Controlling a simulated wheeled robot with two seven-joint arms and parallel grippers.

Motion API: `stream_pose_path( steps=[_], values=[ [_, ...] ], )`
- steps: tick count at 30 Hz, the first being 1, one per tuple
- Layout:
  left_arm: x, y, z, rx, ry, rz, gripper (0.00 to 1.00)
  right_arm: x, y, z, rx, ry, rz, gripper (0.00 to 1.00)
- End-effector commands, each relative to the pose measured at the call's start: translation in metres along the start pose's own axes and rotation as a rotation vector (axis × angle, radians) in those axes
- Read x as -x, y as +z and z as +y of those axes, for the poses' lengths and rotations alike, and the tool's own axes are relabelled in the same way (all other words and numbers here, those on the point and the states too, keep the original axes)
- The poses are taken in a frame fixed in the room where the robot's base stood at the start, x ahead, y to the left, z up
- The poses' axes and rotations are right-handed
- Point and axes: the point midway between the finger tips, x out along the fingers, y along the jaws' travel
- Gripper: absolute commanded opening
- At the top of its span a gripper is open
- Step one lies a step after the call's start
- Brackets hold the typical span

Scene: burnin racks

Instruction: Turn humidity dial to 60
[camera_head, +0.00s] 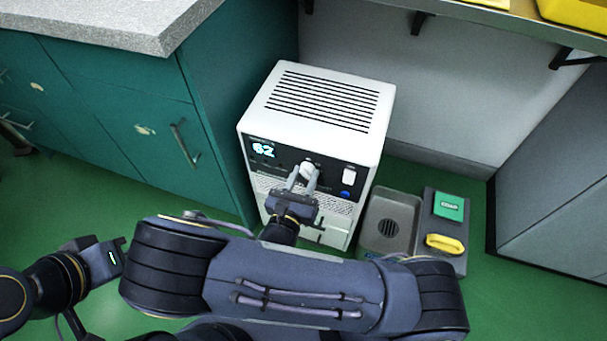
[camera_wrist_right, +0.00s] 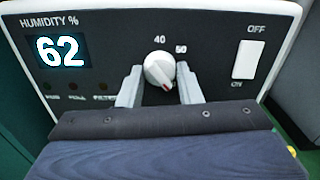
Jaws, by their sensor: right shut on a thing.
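A white dehumidifier-like box (camera_head: 322,97) stands on the floor, with a black front panel. Its lit display (camera_wrist_right: 60,51) reads 62 under the label "HUMIDITY %"; it also shows in the head view (camera_head: 263,150). The white round humidity dial (camera_wrist_right: 159,69) sits mid-panel, with 40 and 50 printed above it and a small red mark at its lower right. My right gripper (camera_wrist_right: 158,85) is shut on the dial, one finger on each side; its body hides the panel below. My left gripper (camera_head: 103,260) is at the left edge region, away from the box, its fingers unclear.
A white OFF/ON rocker switch (camera_wrist_right: 248,60) is right of the dial. Teal cabinets (camera_head: 125,100) stand close on the left. A grey tray (camera_head: 390,225) with a green item (camera_head: 449,206) and a yellow item (camera_head: 445,244) beside it lies on the right. A shelf overhangs the top right.

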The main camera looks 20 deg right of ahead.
Motion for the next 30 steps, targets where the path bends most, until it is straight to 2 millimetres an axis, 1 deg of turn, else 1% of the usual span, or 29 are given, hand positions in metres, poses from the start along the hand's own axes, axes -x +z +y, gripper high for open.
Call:
stream_pose_path(
  steps=[1,15,24,30],
  values=[
    [0.007,-0.004,0.003,0.000,0.000,0.000,0.00,0.000,0.003,-0.001,0.032,0.000,0.003,0.09],
    [0.041,-0.021,0.019,0.000,0.000,0.000,0.00,0.000,0.003,-0.001,0.436,0.001,0.004,0.09],
    [0.053,-0.027,0.024,0.000,0.000,0.000,0.00,0.000,0.002,-0.001,0.647,0.001,0.003,0.09],
    [0.057,-0.029,0.026,0.000,0.000,0.000,0.00,0.000,0.000,-0.001,0.731,0.001,0.004,0.09]
  ],
)
